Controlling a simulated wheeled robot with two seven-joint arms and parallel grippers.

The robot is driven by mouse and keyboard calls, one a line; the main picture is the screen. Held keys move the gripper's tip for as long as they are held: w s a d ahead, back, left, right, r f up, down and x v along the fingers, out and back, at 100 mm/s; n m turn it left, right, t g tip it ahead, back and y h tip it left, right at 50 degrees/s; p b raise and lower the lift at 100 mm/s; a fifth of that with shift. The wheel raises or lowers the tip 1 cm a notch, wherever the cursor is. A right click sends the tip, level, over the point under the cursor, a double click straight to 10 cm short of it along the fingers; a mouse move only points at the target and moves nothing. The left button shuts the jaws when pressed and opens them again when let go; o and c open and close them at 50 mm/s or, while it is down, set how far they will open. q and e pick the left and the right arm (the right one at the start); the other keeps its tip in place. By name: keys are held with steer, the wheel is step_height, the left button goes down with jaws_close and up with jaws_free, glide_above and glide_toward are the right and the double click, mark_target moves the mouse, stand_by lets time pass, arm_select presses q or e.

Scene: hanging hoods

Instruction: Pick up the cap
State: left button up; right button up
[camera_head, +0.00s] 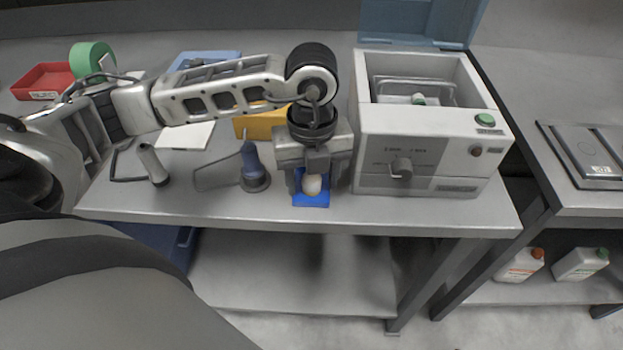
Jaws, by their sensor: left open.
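A small pale rounded piece (312,184), which looks like the cap, sits on a blue pad (311,200) near the front edge of the table. My left gripper (313,182) points down over it and is open, with one finger on each side of the piece. I cannot tell whether the fingers touch it. The upper part of the piece is hidden by the gripper. My right gripper is out of view.
A white machine (432,150) with a raised blue lid (420,20) stands close to the right. A yellow block (255,124), red tray (45,80) and green roll (90,57) are behind.

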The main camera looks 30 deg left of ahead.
arm_select(q)
steer(key=c, duration=1)
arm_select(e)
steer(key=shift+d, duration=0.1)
arm_select(q)
steer(key=shift+r, duration=0.1)
steer(key=shift+r, duration=0.55)
steer(key=s+d+r, duration=0.2)
steer(key=d+r, duration=0.2)
steer(key=s+d+r, duration=0.6)
steer(key=d+r, duration=0.1)
steer(key=shift+d+r, duration=0.35)
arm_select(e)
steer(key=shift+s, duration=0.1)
arm_select(q)
steer(key=shift+w, duration=0.1)
